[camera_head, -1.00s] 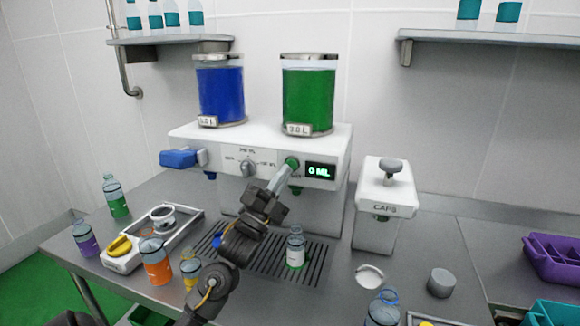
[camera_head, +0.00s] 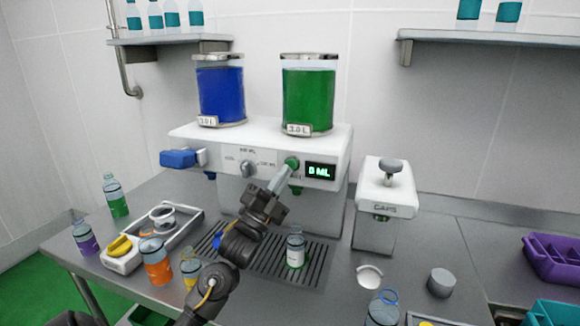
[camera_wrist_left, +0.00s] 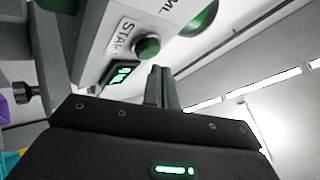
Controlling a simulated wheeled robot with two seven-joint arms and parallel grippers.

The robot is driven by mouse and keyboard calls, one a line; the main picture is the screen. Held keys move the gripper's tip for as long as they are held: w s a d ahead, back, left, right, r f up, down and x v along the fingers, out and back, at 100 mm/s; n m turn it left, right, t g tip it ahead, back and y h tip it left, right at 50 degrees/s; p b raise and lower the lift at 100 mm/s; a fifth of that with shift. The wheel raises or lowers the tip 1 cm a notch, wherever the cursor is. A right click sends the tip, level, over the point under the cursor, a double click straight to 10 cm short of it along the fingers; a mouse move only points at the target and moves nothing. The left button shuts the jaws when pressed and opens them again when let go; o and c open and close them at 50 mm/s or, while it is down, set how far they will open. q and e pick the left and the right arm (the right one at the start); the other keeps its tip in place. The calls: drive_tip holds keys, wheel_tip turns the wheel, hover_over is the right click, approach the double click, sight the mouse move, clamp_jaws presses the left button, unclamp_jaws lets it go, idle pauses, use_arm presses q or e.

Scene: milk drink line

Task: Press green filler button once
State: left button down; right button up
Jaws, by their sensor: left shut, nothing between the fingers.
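The green filler button (camera_head: 291,163) sits on the front of the white filling machine (camera_head: 215,150), left of a display (camera_head: 320,171) reading 0 ML. In the left wrist view the green button (camera_wrist_left: 147,47) is beside the START label. My left gripper (camera_head: 284,176) is shut and empty, its fingertips just below and in front of the button. In the left wrist view the fingertips (camera_wrist_left: 161,74) appear slightly apart from the button; contact is not clear. My right gripper is not in view.
A bottle (camera_head: 296,248) with clear upper part stands on the drip grate (camera_head: 270,262) under the machine. A caps dispenser (camera_head: 385,190) stands to the right. Orange (camera_head: 157,262), yellow and purple bottles and a tray (camera_head: 185,228) are at left.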

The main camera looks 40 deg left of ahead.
use_arm(q)
drive_tip(key=shift+w, duration=0.15)
idle(0.3)
drive_tip(key=shift+w+a, duration=0.15)
drive_tip(key=shift+w, duration=0.15)
drive_tip(key=shift+w+a, duration=0.15)
drive_tip(key=shift+w, duration=0.2)
idle(0.6)
idle(0.4)
drive_tip(key=shift+s+d, duration=0.3)
drive_tip(key=shift+s, duration=0.5)
drive_tip(key=shift+s+d+p, duration=0.15)
drive_tip(key=shift+s+d, duration=0.1)
drive_tip(key=shift+s, duration=0.55)
drive_tip(key=shift+s+d+p, duration=0.15)
drive_tip(key=shift+s+d, duration=0.15)
drive_tip(key=shift+s, duration=0.45)
drive_tip(key=shift+s+d+p, duration=0.15)
drive_tip(key=shift+s+d, duration=0.1)
drive_tip(key=shift+s, duration=0.55)
